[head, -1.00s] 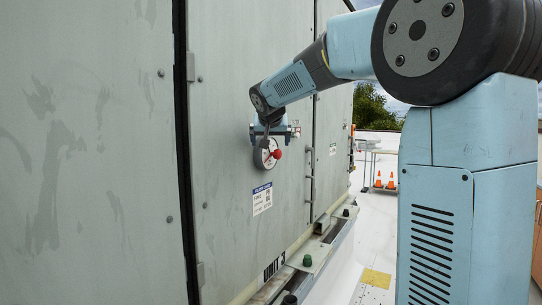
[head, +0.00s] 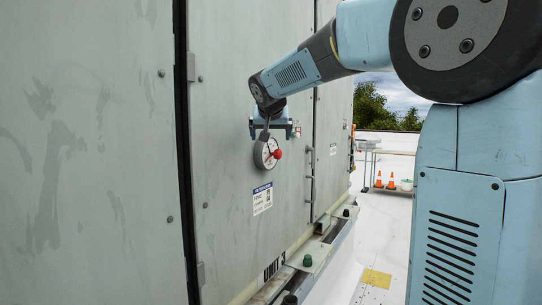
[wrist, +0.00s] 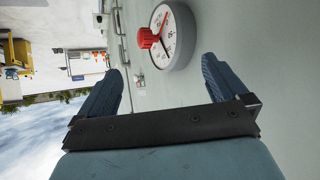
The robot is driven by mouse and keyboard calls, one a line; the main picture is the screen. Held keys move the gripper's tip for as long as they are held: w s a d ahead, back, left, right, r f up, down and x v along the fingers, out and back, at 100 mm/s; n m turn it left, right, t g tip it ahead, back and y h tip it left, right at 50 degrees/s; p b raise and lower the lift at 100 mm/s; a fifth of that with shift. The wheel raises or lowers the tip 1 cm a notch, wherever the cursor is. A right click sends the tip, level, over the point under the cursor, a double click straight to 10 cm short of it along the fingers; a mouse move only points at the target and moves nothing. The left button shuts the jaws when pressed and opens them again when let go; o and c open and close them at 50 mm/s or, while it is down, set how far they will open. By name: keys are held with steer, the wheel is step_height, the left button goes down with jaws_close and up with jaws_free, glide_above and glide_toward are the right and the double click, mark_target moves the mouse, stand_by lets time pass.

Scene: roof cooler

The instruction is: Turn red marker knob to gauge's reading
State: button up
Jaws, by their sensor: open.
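The round white-faced gauge (head: 265,153) is mounted on the grey-green cabinet panel. The red marker knob (head: 277,153) stands out from its face. In the wrist view the gauge (wrist: 176,46) is near the top centre, with the red knob (wrist: 146,38) at its left and a red pointer and a dark needle on the dial. The dial figures are too small to read surely. My gripper (head: 268,133) is at the gauge's upper edge in the head view. In the wrist view my gripper (wrist: 163,80) is open and empty, its fingers apart and the knob beyond them, not between the pads.
A white label (head: 262,198) is below the gauge. A vertical door handle (head: 310,188) is to its right. Orange cones (head: 385,180) and a table (head: 378,153) stand farther off on the white roof. Open air lies in front of the panel.

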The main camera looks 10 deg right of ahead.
steer(key=v, duration=0.6)
steer(key=s+d+f+n+g, duration=0.1)
steer(key=s+f, duration=0.7)
steer(key=s, duration=0.3)
steer(key=s+d+f+g+y, duration=0.1)
steer(key=s+d+f+g, duration=0.1)
steer(key=s+f, duration=0.6)
steer(key=s+d+f+n+g+y, duration=0.1)
steer(key=s+f, duration=0.7)
steer(key=s, duration=0.6)
steer(key=shift+d+n+g, duration=0.3)
steer(key=shift+d+g, duration=0.05)
steer(key=shift+g, duration=0.05)
steer(key=shift+f, duration=0.1)
steer(key=w+r+t, duration=0.2)
steer(key=w+r, duration=1.1)
steer(key=w, duration=0.4)
steer(key=w+r+t, duration=0.2)
steer(key=w+r, duration=1.1)
steer(key=w, duration=0.3)
glide_toward(276, 154)
steer(key=w, duration=0.3)
steer(key=shift+w+a+f+y, duration=0.1)
steer(key=shift+a+f+y, duration=0.1)
steer(key=shift+a+y, duration=0.15)
